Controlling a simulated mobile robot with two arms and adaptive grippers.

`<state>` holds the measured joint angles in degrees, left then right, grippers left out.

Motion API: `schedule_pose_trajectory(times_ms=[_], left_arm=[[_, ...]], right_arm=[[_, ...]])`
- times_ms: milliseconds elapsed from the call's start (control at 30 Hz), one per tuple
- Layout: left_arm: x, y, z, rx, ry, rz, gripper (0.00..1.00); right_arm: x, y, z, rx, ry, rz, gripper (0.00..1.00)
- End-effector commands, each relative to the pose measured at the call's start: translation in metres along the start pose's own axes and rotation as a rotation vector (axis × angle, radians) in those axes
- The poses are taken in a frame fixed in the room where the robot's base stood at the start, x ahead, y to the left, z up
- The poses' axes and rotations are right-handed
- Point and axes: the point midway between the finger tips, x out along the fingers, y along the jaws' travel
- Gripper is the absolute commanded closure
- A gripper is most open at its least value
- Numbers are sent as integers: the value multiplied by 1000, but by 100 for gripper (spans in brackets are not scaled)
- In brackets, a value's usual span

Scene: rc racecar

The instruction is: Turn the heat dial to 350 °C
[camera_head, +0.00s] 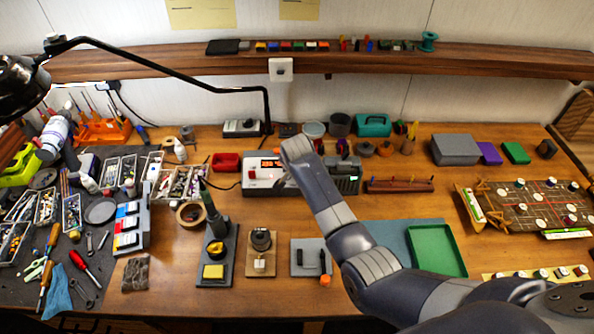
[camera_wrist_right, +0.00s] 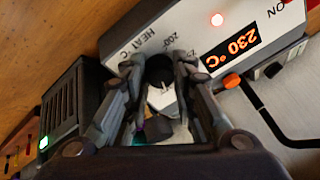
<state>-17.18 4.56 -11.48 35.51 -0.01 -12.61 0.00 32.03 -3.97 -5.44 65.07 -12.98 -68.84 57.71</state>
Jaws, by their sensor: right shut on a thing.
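The white soldering station (camera_head: 262,189) stands at the middle back of the bench, partly hidden by my right arm. In the right wrist view its front panel (camera_wrist_right: 190,25) shows an orange display (camera_wrist_right: 232,48) reading 230 °C. A red light is lit above the display. The black heat dial (camera_wrist_right: 159,70) is beside the "HEAT °C" lettering. My right gripper (camera_wrist_right: 157,76) is shut on the dial, one finger on each side. The dial's pointer is too small to read. In the head view the right gripper is hidden by its own arm. My left gripper is not in view.
A dark vented box with a green light (camera_head: 345,176) stands right beside the station. An orange knob (camera_wrist_right: 231,81) and a cable are close to the gripper. A soldering iron stand (camera_head: 217,250) and a green tray (camera_head: 437,231) are nearer the front.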

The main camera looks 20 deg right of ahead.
Motion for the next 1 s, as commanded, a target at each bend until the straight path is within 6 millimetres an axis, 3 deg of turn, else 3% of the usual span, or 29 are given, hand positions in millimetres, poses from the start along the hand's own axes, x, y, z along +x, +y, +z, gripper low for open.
schedule_pose_trajectory(times_ms=[300, 800, 833, 900, 1000], left_arm=[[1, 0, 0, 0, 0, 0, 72], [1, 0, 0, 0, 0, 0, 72], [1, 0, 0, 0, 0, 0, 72], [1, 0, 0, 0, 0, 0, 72], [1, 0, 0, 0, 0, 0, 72]], right_arm=[[0, 0, 0, 105, 9, 14, 99], [0, -1, 0, 122, 11, 16, 99], [0, -1, 0, 122, 11, 16, 71], [0, -1, 0, 122, 11, 16, 55], [0, -1, 0, 122, 11, 16, 54]])
